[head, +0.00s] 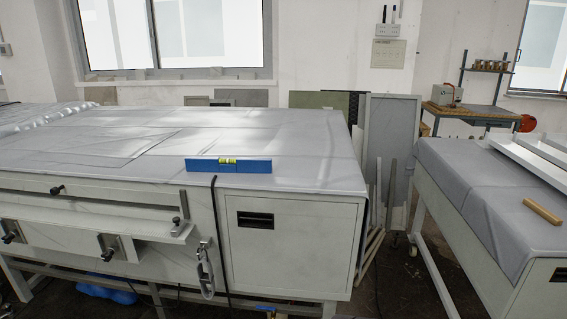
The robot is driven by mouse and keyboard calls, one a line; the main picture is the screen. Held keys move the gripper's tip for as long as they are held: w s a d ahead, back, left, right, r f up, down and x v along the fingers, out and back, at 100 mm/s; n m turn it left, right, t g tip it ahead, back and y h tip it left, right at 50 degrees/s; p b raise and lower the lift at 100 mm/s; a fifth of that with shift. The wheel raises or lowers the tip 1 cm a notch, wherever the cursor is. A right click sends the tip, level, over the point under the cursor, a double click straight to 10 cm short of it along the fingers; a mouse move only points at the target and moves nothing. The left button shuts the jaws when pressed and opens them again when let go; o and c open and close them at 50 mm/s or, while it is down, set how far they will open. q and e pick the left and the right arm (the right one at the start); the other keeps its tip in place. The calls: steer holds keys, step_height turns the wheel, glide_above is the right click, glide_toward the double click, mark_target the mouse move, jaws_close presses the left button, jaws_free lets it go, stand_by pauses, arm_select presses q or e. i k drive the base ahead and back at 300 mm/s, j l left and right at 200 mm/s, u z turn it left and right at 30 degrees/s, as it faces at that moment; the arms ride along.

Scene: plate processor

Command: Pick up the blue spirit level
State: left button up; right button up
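A blue spirit level (250,166) with a yellow-green vial in its middle lies near the front edge of a large cloth-covered table (300,135). Its long side faces me and runs left to right. It sits above the gap beside the cabinet door, and nothing touches it from above. Neither of my grippers shows in the head view.
The cabinet (290,245) below has a black recessed handle. A black strap (216,225) hangs over the table's front edge by the level. A second covered table (470,185) at right holds a wooden bar (542,211). A floor gap separates the tables.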

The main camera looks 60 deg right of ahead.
mark_target(193, 164)
steer(key=z, duration=1.7)
steer(key=i+j, duration=0.1)
